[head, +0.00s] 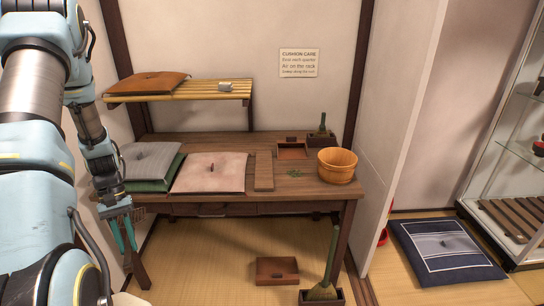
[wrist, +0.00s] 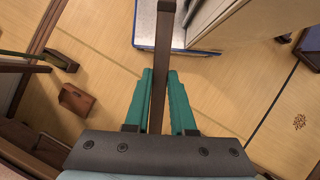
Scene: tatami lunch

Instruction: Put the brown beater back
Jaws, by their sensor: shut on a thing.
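My gripper (head: 124,232), with green fingers, hangs at the left, in front of the table's left front corner in the head view. In the wrist view the fingers (wrist: 160,105) are shut on a long, straight brown bar, the brown beater (wrist: 164,45). In the head view I cannot clearly tell the beater from the dark table leg behind the gripper.
The wooden table (head: 290,195) bears a pink cushion (head: 210,173), a grey cushion (head: 150,160), a flat brown board (head: 264,172) and a wooden tub (head: 337,166). A slatted rack (head: 200,93) holds a brown cushion. A dustpan (head: 277,271) and a broom (head: 325,288) stand on the floor.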

